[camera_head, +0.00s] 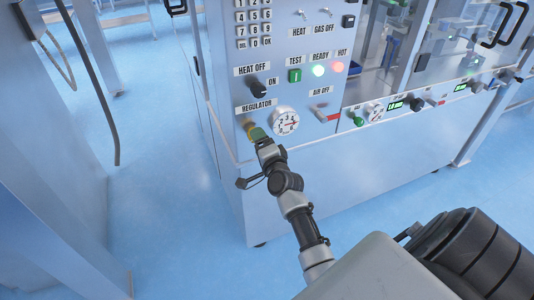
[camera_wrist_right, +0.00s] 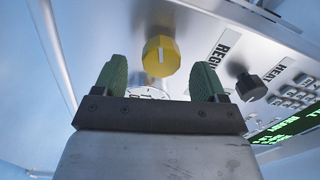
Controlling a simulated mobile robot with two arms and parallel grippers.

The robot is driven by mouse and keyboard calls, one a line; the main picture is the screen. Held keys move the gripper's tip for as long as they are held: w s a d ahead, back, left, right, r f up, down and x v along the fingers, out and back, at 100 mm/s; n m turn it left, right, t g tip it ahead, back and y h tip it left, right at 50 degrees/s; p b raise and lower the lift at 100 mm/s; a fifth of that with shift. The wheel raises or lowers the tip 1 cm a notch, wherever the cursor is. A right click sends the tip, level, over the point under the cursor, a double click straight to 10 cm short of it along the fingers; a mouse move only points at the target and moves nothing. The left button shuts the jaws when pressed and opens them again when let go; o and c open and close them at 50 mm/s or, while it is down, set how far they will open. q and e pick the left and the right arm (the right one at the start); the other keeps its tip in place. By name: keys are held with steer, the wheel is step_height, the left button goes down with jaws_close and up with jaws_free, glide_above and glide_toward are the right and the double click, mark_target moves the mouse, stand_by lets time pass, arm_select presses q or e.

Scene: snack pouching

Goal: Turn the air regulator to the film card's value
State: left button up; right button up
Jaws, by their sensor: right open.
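The regulator knob (camera_wrist_right: 161,55) is yellow with a pale mark on its face. In the head view the knob (camera_head: 250,127) shows below the REGULATOR label, partly hidden by my right gripper (camera_head: 258,134). In the right wrist view my right gripper (camera_wrist_right: 159,66) is open, with one green finger on each side of the knob in the picture. I see gaps between the knob and both fingers. A round white gauge (camera_head: 286,121) with a red needle sits right of the knob. Its exact reading is too small to tell. I cannot make out a film card. My left gripper is out of view.
The HEAT OFF/ON knob (camera_head: 258,88) is above the regulator. The AIR OFF lever (camera_head: 327,117) is right of the gauge. A keypad (camera_head: 254,22) and green, white and red lights are higher on the panel.

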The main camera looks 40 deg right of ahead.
steer(key=v, duration=0.7)
steer(key=shift+s, duration=0.1)
steer(key=s+a+f+n+g+y, duration=0.1)
steer(key=a+f+n+g, duration=0.15)
steer(key=f, duration=0.65)
steer(key=s+a+f+n+g+y, duration=0.2)
steer(key=a+f+n, duration=0.1)
steer(key=f, duration=0.6)
steer(key=s+a+f+n+g+y, duration=0.1)
steer(key=s+a+f+n+g, duration=0.15)
steer(key=s+f, duration=0.4)
steer(key=s+a+f+n+g, duration=0.2)
steer(key=s+a+f+n, duration=0.1)
steer(key=f, duration=0.6)
steer(key=s+f+n+g, duration=0.2)
steer(key=s+f, duration=0.3)
steer(key=s, duration=0.5)
steer(key=s+f+n+g, duration=0.3)
steer(key=s+f+n, duration=0.1)
steer(key=s, duration=0.6)
steer(key=s+f+n+g, duration=0.2)
steer(key=s+f, duration=0.4)
steer(key=s, duration=0.4)
steer(key=shift+s+a+f+n+g, duration=0.2)
steer(key=shift+s+a+n+g, duration=0.2)
steer(key=shift+n, duration=0.5)
